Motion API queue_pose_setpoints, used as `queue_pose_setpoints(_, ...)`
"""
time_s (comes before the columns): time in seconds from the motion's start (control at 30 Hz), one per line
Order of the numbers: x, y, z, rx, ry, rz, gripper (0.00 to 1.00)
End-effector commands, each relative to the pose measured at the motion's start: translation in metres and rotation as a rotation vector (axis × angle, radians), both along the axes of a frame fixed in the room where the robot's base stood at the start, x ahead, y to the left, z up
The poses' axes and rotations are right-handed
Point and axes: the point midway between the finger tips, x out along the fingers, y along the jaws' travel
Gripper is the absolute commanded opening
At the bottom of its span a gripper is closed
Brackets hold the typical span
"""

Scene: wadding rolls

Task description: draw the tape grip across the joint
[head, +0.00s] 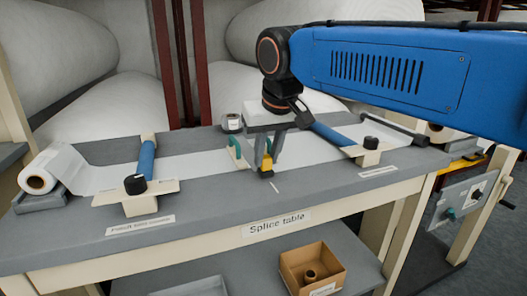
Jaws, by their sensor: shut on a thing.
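My gripper (267,158) points down over the middle of the splice table (190,218), near its front half. It is shut on a small yellow piece, which looks like the tape grip (266,173), at the near edge of the white web. The white web (190,168) runs across the table from left to right. A green curved part (236,154) stands on the web just left of my gripper; another green part shows behind the fingers. The joint itself cannot be made out; my gripper covers part of that stretch.
Blue bars (147,158) with black knobs (135,184) cross the web left and right. A white roll (45,175) lies at the left end. A small roll (231,123) stands behind the web. A cardboard box (311,268) sits on the lower shelf. The table's front strip is mostly clear.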

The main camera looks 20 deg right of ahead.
Motion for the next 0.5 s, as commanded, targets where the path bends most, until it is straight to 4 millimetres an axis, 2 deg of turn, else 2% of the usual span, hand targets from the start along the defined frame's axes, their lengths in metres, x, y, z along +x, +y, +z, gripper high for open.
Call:
queue_pose_setpoints(0.33,-0.0039,-0.0002,-0.0004,0.000,0.005,0.000,0.00)
queue_pose_setpoints(0.37,-0.0040,-0.0002,-0.0005,0.000,0.006,0.000,0.24)
queue_pose_setpoints(0.4,-0.0039,-0.0002,-0.0004,0.000,0.005,0.000,0.34)
queue_pose_setpoints(0.43,-0.0038,-0.0002,-0.0004,0.000,0.005,0.000,0.41)
queue_pose_setpoints(0.5,-0.0034,-0.0001,-0.0004,0.000,0.005,0.000,0.41)
